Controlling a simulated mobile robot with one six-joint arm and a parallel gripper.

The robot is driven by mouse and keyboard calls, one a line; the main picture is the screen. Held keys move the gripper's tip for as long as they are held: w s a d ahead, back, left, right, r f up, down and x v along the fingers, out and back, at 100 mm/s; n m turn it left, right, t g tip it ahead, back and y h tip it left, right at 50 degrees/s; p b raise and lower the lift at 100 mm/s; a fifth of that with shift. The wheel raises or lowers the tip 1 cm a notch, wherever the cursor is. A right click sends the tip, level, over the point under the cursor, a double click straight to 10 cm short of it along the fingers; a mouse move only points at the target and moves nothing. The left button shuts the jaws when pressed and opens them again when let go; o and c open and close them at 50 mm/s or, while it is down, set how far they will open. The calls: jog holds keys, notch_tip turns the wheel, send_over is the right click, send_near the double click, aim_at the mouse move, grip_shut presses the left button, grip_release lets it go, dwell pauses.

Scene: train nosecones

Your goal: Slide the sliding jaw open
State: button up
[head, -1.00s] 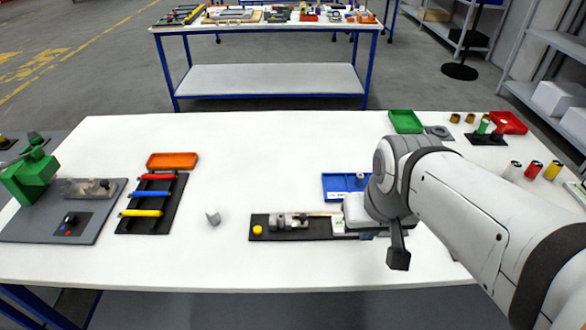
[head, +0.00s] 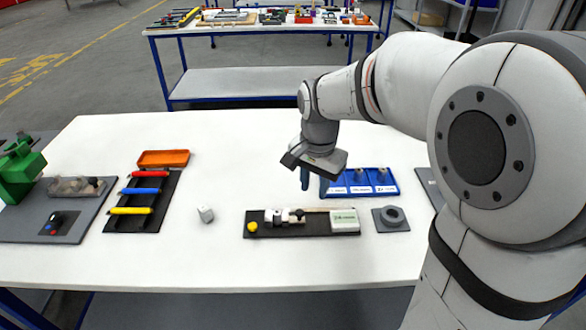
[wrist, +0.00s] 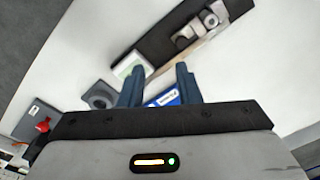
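A black board (head: 312,234) lies near the front middle of the white table. It bears a small grey fixture (head: 284,216) with what looks like a jaw; it also shows in the wrist view (wrist: 200,27). Whether the jaw is open or closed is too small to tell. A yellow knob (head: 252,227) is at the board's left end and a white labelled box (head: 345,222) at its right end. My gripper (head: 314,184) is above the table behind the board, pointing down. Its two fingers are apart and empty, and touch nothing visible.
A blue tray (head: 383,188) with several grey pieces is just right of my fingers. A grey plate with a ring (head: 391,218) is right of the board. The table's back middle is clear.

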aim_at(300, 211)
jog(key=shift+m+g, duration=0.3)
jog(key=shift+m, duration=0.6)
jog(key=w+a+f, duration=0.2)
jog(key=w+f, duration=0.1)
jog(key=shift+w+a+f+b, duration=0.2)
jog(key=shift+w+a+b, duration=0.1)
jog(key=shift+b, duration=0.05)
jog(key=shift+f, duration=3.9)
jog(key=shift+c, duration=0.5)
grip_shut()
